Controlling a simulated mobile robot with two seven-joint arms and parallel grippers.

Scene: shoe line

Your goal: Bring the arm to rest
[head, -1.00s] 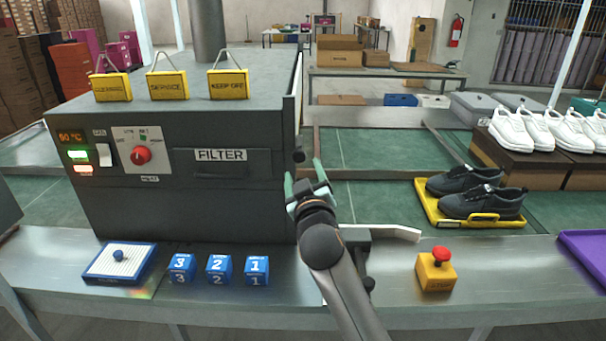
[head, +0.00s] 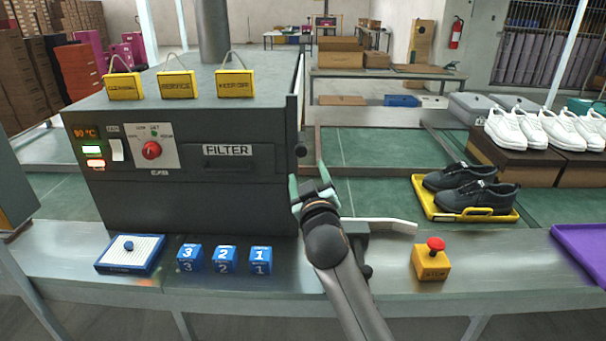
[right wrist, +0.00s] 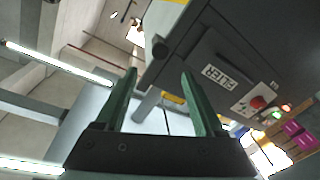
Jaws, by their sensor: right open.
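My right gripper (head: 308,182) is in the middle of the head view, just right of the grey machine (head: 190,215). Its two green fingers stand apart with nothing between them. In the right wrist view the open fingers (right wrist: 158,92) frame empty space. The machine's FILTER drawer (right wrist: 225,75) shows beyond the right-hand finger there. My right arm comes up from the bottom edge of the head view. My left gripper is not in view.
On the steel bench (head: 330,270) are a blue-framed white pad (head: 143,252), blue numbered cubes (head: 223,259) and a yellow stop button box (head: 431,261). Black shoes (head: 477,195) sit on a yellow tray (head: 428,204) at right. A purple tray (head: 590,243) lies at the right edge.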

